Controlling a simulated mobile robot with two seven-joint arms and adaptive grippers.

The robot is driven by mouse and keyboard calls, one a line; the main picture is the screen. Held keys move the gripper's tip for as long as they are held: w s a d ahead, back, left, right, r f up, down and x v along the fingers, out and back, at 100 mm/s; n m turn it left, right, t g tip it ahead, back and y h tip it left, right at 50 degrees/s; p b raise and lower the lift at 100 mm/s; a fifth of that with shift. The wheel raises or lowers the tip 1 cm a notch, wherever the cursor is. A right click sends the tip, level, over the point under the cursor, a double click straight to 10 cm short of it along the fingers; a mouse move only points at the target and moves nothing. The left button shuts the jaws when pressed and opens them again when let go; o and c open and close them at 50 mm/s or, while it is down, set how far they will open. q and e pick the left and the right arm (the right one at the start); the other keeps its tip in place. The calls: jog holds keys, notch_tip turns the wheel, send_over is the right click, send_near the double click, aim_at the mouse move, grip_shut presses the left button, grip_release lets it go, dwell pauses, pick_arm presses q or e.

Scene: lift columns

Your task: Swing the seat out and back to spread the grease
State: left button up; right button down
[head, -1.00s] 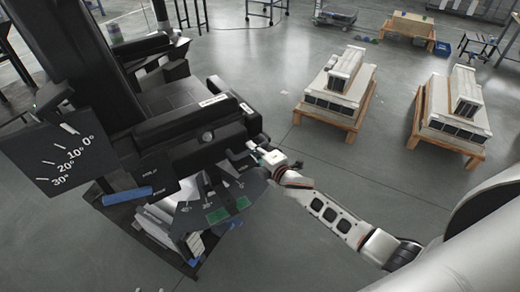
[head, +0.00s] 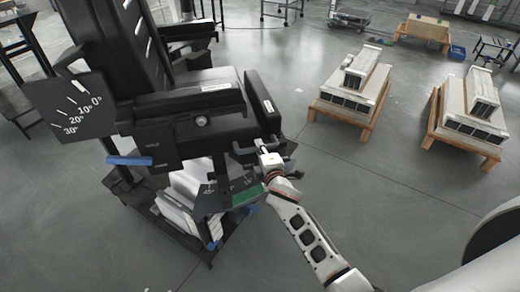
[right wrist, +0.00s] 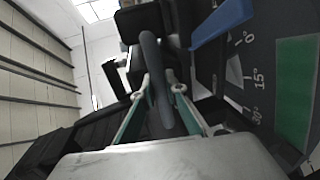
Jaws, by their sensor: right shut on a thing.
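The black seat (head: 225,128) stands on its column on the left of the head view, with a tall backrest (head: 105,45) behind it. A grey bar handle (head: 243,151) sticks out at its near front corner. My right gripper (head: 266,150) is shut on this handle. In the right wrist view the handle (right wrist: 152,65) runs up between the two fingers of the right gripper (right wrist: 153,108). A dark angle plate with a green patch (head: 247,194) lies below the seat; it also shows in the right wrist view (right wrist: 296,90). No grease can be made out. My left gripper is not in view.
A blue lever (head: 130,160) juts from the seat's near side, beside a tilt dial plate (head: 70,107). Pale units on wooden pallets (head: 350,92) (head: 470,117) stand at the right. The grey floor between seat and pallets is clear.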

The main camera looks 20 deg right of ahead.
jog(key=shift+a+f, duration=0.1)
jog(key=shift+a, duration=0.05)
jog(key=c, duration=2)
grip_release()
jog(key=shift+s, duration=0.15)
jog(key=v, duration=1.1)
jog(key=shift+s, duration=0.35)
jog(key=s+f+m+g+y, duration=0.1)
jog(key=s+f+m, duration=0.3)
jog(key=s, duration=0.3)
jog(key=s+f+m+g+y, duration=0.1)
jog(key=s+f+m+g, duration=0.1)
jog(key=s+f+m, duration=0.3)
jog(key=s+f+m+g+y, duration=0.1)
jog(key=s+f+m+g, duration=0.1)
jog(key=s+f+m, duration=0.2)
jog(key=shift+s+f, duration=0.55)
jog(key=shift+s, duration=0.55)
jog(key=shift+s+f, duration=0.6)
jog(key=shift+s, duration=0.5)
jog(key=shift+s+f, duration=0.55)
jog(key=shift+s, duration=0.5)
